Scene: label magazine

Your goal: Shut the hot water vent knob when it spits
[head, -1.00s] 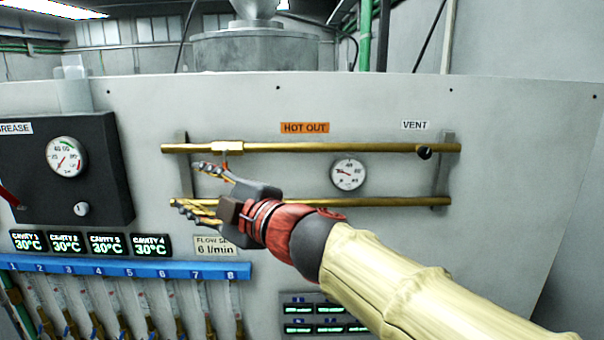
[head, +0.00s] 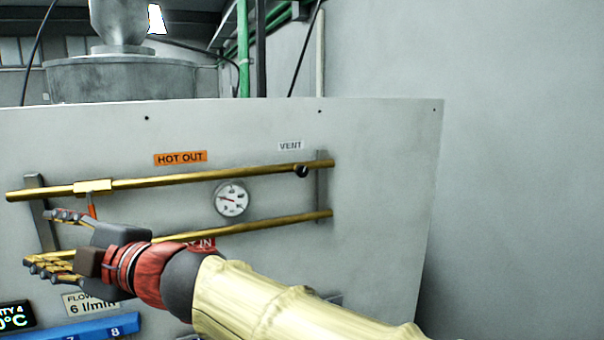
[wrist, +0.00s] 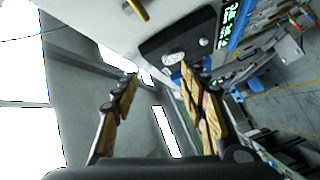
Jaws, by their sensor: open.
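The vent knob (head: 302,171) is a small black knob near the right end of the upper brass pipe (head: 220,176), below the VENT label (head: 291,145). No water or spray shows at it. My gripper (head: 44,240) is open and empty, at the left end of the two pipes and well left of the knob. In the wrist view my gripper (wrist: 160,90) shows its two fingers spread with nothing between them. The knob is not in the wrist view.
A lower brass pipe (head: 270,225) runs behind my wrist. A round gauge (head: 231,199) sits between the pipes. A red-handled valve (head: 91,211) is close to my fingers. The panel's right edge (head: 430,210) has clear space beyond it.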

